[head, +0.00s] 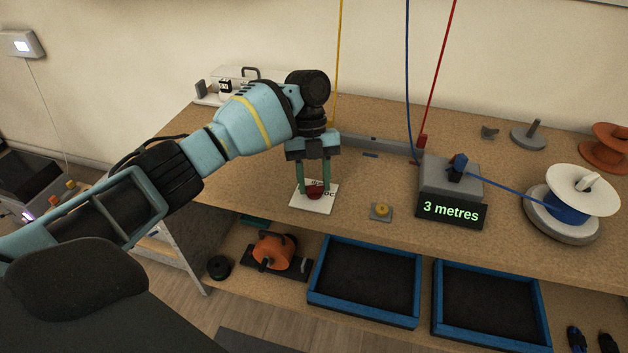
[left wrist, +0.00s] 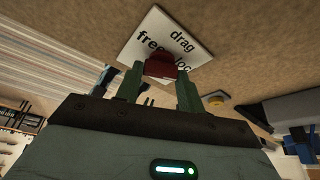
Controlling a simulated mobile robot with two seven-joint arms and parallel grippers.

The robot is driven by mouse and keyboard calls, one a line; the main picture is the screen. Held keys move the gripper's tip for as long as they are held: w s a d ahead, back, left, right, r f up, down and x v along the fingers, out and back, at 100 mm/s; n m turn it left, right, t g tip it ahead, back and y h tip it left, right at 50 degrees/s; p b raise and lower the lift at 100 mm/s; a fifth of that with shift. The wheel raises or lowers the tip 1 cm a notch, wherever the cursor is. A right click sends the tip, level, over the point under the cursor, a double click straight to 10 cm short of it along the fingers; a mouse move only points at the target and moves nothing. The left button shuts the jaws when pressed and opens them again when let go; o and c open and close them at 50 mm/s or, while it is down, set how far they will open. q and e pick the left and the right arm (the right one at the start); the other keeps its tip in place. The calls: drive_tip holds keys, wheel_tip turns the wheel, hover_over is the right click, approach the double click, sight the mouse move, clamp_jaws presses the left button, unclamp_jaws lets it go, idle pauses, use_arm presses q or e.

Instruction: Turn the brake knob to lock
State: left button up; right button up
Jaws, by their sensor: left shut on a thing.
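The brake knob (head: 315,190) is dark red and sits on a white plate (head: 321,206) near the front edge of the workbench. My left gripper (head: 313,184) points down from above, shut on the knob with a finger on each side. In the left wrist view the red knob (left wrist: 160,65) is between the green fingers (left wrist: 160,82). The plate (left wrist: 188,38) there reads "free", "drag" and a partly covered "lock". The fingers hide part of the knob, and I cannot tell which word it points to. My right gripper is not in view.
Right of the plate are a small yellow button (head: 381,210) and a grey box with a "3 metres" display (head: 451,212). A spool with blue wire (head: 570,208) stands further right. Blue-rimmed trays (head: 365,316) lie below. Yellow, blue and red wires hang behind.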

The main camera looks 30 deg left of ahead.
use_arm(q)
drive_tip(key=shift+m, duration=0.6)
drive_tip(key=o, duration=1)
drive_tip(key=v, duration=0.8)
drive_tip(key=shift+d+p, duration=0.2)
drive_tip(key=shift+p, duration=0.15)
drive_tip(key=shift+w+f, duration=0.1)
